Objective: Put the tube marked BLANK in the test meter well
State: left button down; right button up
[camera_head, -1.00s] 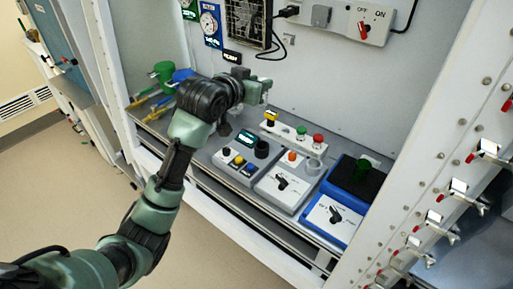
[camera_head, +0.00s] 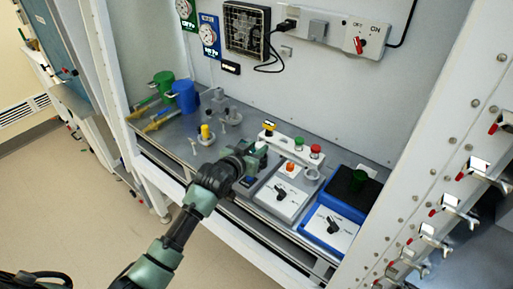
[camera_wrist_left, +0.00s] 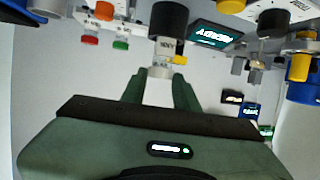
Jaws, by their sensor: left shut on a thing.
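My left gripper (camera_head: 258,150) is over the test meter, and its hand hides most of the meter in the head view. In the left wrist view, which is upside down, the gripper (camera_wrist_left: 158,85) is shut on a pale tube (camera_wrist_left: 166,50). The tube carries a small label that I cannot read clearly. The meter's black round well (camera_wrist_left: 168,18) lies in line with the tube's free end. I cannot tell whether the tube's end is inside the well or just at its mouth. The meter's display (camera_wrist_left: 213,37) is lit green. My right gripper is not in view.
A grey unit (camera_head: 283,198) and a blue unit (camera_head: 329,229) stand right of the meter. Behind them is a white strip with green (camera_head: 299,144) and red (camera_head: 316,150) buttons. Blue (camera_head: 185,96) and green (camera_head: 163,84) containers and a yellow-topped item (camera_head: 205,132) stand to the left.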

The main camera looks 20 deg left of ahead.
pick_arm(q)
jog(key=shift+f, duration=0.15)
jog(key=shift+f, duration=0.2)
jog(key=c, duration=1.1)
grip_release()
jog(key=shift+o, duration=0.2)
jog(key=shift+r, duration=0.15)
